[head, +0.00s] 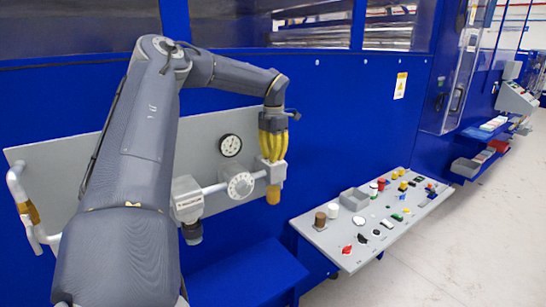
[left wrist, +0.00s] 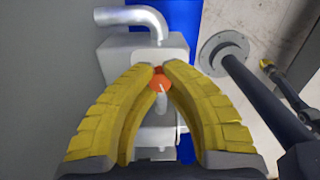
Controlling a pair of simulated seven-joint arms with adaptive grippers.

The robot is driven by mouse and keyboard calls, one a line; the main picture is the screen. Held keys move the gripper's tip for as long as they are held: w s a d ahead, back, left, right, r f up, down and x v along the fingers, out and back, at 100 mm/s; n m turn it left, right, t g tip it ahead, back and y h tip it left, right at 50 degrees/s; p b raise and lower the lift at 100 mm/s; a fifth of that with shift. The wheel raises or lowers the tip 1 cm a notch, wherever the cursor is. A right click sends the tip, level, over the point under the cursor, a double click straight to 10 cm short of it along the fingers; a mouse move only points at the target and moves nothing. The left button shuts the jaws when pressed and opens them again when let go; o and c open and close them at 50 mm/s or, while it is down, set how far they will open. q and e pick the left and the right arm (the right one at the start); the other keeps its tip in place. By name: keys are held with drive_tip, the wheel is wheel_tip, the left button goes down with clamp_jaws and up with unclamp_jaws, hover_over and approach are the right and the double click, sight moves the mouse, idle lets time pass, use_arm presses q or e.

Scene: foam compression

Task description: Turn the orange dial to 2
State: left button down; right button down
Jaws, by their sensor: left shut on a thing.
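The orange dial (left wrist: 160,84) shows in the left wrist view between my yellow fingers, with a pale pointer mark on it. My left gripper (head: 273,159) points down at the right end of the grey pipe assembly in the head view. Its fingertips (left wrist: 162,68) close together on the dial, against a grey block (left wrist: 145,47). In the head view the fingers hide the gripped part. An orange piece (head: 273,194) shows below the grey block there. I cannot read any numbers by the dial. My right gripper is not in view.
A grey panel carries a round gauge (head: 230,145) and a grey valve wheel (head: 240,186) beside my left gripper. A bent pipe (head: 20,190) is at the left. Open floor lies further right.

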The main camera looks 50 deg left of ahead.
use_arm(q)
drive_tip(key=m, duration=0.5)
drive_tip(key=shift+m, duration=0.3)
drive_tip(key=m, duration=0.4)
drive_tip(key=shift+m, duration=0.6)
drive_tip(key=c, duration=1.2)
unclamp_jaws()
drive_tip(key=shift+c, duration=0.2)
drive_tip(key=shift+r, duration=0.1)
wheel_tip(320, 180, up, 12)
